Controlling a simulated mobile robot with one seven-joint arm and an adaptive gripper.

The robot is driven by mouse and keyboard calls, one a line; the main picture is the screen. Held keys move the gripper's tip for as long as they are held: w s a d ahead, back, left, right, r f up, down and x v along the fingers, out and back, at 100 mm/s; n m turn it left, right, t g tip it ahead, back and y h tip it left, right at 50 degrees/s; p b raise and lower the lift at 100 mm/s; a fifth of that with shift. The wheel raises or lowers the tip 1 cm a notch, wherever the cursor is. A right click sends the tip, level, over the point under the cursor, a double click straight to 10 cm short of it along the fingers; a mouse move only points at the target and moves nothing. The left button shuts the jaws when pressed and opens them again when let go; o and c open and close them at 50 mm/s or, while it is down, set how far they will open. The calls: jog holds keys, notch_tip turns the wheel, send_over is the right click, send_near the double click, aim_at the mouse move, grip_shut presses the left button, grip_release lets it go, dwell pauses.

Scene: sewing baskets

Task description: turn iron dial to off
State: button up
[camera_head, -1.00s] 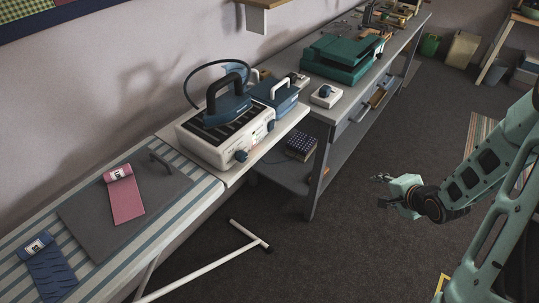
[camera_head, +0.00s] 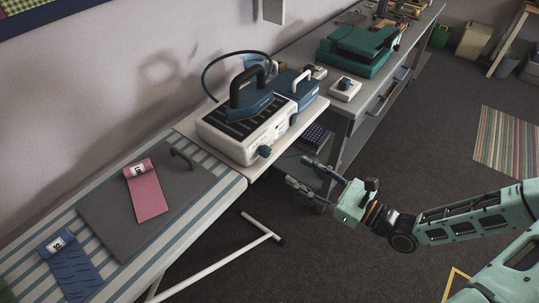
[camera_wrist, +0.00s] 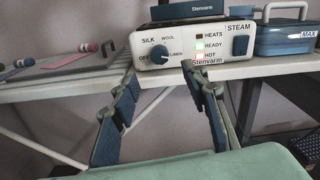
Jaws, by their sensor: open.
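The white ironing station (camera_head: 228,147) sits on the end of the ironing board, with a dark blue iron (camera_head: 262,103) on its top. Its blue temperature dial (camera_head: 265,152) is on the front face. In the wrist view the dial (camera_wrist: 158,54) has the labels OFF, SILK, WOOL and LINEN around it; I cannot clearly read its pointer. My gripper (camera_head: 301,173) is open and empty, in front of the station and apart from the dial. In the wrist view its fingertips (camera_wrist: 159,70) lie either side of the dial.
A blue water tank (camera_wrist: 285,40) stands right of the station. A grey workbench (camera_head: 365,100) is beyond.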

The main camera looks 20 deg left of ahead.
aim_at(269, 154)
jog(key=x, duration=0.9)
jog(key=shift+w+a, duration=0.15)
jog(key=shift+a, duration=0.15)
grip_shut()
